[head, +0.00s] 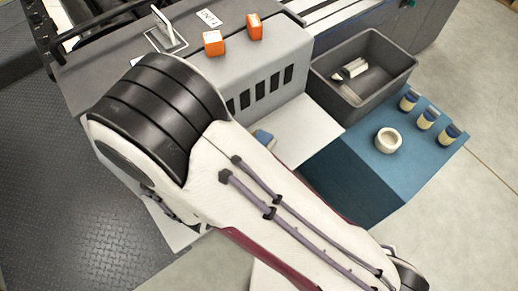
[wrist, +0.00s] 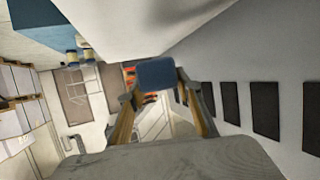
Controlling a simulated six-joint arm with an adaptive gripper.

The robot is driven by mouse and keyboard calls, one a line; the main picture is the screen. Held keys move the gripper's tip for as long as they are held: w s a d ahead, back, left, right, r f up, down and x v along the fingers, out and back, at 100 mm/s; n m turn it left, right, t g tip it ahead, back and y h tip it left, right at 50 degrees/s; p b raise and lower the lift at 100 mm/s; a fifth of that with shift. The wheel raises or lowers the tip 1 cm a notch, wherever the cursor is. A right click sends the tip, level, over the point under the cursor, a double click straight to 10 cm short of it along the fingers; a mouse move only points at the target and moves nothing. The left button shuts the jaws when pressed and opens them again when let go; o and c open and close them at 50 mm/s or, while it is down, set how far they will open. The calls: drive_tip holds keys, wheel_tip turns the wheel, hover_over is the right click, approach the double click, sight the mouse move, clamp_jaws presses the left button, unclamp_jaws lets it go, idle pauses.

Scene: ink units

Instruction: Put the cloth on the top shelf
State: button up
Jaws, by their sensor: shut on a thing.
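A small folded blue cloth (wrist: 156,74) is held between the two fingertips of my gripper (wrist: 158,92) in the wrist view. My gripper is shut on it. A bit of the blue cloth also shows in the head view (head: 263,137), at the edge of my white arm, in front of the grey slotted unit (head: 262,98). My arm hides the gripper itself in the head view. I cannot tell which surface is the top shelf. The grey unit's dark slots also show along the right of the wrist view.
Two orange boxes (head: 213,43) (head: 254,27) stand on the grey unit. A dark grey bin (head: 398,86) holds light-coloured items. A blue cabinet (head: 365,185) carries a white bowl (head: 388,140) and three dark-capped jars (head: 427,119). A pale surface (head: 305,137) lies clear beside the cabinet.

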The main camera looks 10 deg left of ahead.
drive_tip(key=shift+f, duration=0.3)
drive_tip(key=shift+f, duration=0.15)
drive_tip(key=shift+f, duration=1.9)
drive_tip(key=shift+f, duration=0.1)
drive_tip(key=o, duration=0.9)
drive_tip(key=shift+v, duration=6.05)
drive_tip(key=shift+w, duration=0.1)
